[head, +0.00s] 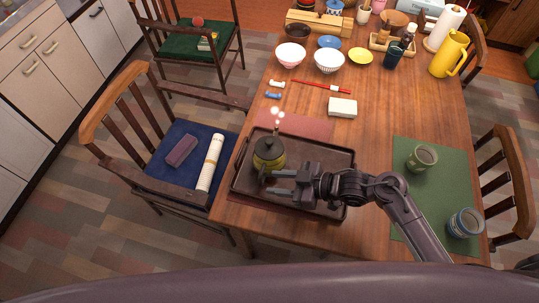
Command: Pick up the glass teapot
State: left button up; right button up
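The glass teapot (269,154) stands upright on a dark brown tray (333,157) at the near left part of the wooden table. It has a dark lid and a yellowish-green lower body. My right gripper (268,183) comes in from the right, low at the near side of the teapot. Its two fingers are spread apart and point left, with one fingertip close to the teapot's base. I cannot tell whether it touches the teapot. My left gripper does not show.
A green mat (412,192) with a green cup (421,158) and a blue cup (465,223) lies to the right. Bowls, a white box (343,107) and a yellow pitcher (449,54) are farther back. A chair with a blue cushion (168,185) stands left.

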jog(key=shift+w+f, duration=0.2)
jog(key=shift+f, duration=0.2)
jog(key=shift+w+a, duration=0.15)
jog(key=shift+a, duration=0.1)
jog(key=p+x, duration=0.1)
jog(key=x, duration=0.6)
jog(key=shift+f, duration=0.2)
jog(key=shift+c, duration=0.2)
grip_shut()
dwell(0.4)
jog(key=shift+r, duration=0.1)
